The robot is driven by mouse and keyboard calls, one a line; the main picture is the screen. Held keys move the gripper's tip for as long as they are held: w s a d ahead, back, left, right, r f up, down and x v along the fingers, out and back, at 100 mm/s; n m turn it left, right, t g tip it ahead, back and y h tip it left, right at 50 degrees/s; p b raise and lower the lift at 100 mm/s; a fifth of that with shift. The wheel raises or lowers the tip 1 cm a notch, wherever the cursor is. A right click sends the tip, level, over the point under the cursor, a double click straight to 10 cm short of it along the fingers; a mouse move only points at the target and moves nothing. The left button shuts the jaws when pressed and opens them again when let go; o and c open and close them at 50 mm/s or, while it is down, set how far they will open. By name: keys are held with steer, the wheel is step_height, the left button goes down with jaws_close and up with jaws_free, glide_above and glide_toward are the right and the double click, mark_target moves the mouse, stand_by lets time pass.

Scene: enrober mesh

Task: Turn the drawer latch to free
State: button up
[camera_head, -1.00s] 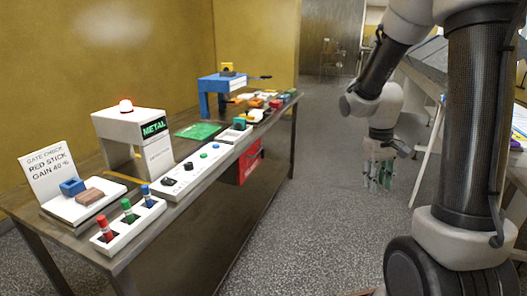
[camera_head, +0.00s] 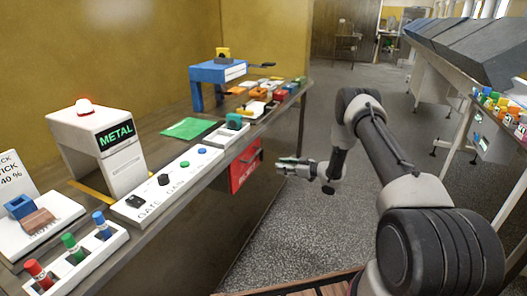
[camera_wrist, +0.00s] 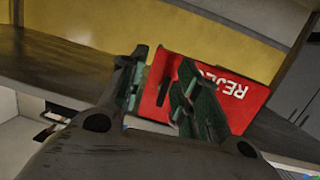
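The red drawer front (camera_head: 244,172) hangs under the table edge, with white lettering. In the wrist view the red front (camera_wrist: 240,95) fills the space beyond my fingers, its lettering partly covered by the right finger. A dark bar (camera_wrist: 166,80), perhaps the latch, shows on the red face between the fingers. A small dark piece (camera_head: 252,157) shows on the front in the head view. My gripper (camera_head: 281,164) is open and empty, level with the drawer and to its right, apart from it. The fingers also show apart in the wrist view (camera_wrist: 162,90).
The long table (camera_head: 165,137) carries a METAL detector arch (camera_head: 92,143), a white knob panel (camera_head: 166,184), a blue stand (camera_head: 217,73) and several small coloured pieces. The speckled floor (camera_head: 300,225) beside the table is clear. A grey conveyor (camera_head: 480,55) stands at the right.

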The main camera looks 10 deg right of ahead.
mark_target(260, 155)
steer(key=w+a+r+y, duration=0.2)
steer(key=a+r, duration=0.3)
steer(key=a, duration=0.3)
steer(key=shift+w+a+n+y, duration=0.15)
steer(key=shift+w+n+y, duration=0.2)
steer(key=shift+w, duration=0.5)
jaws_close()
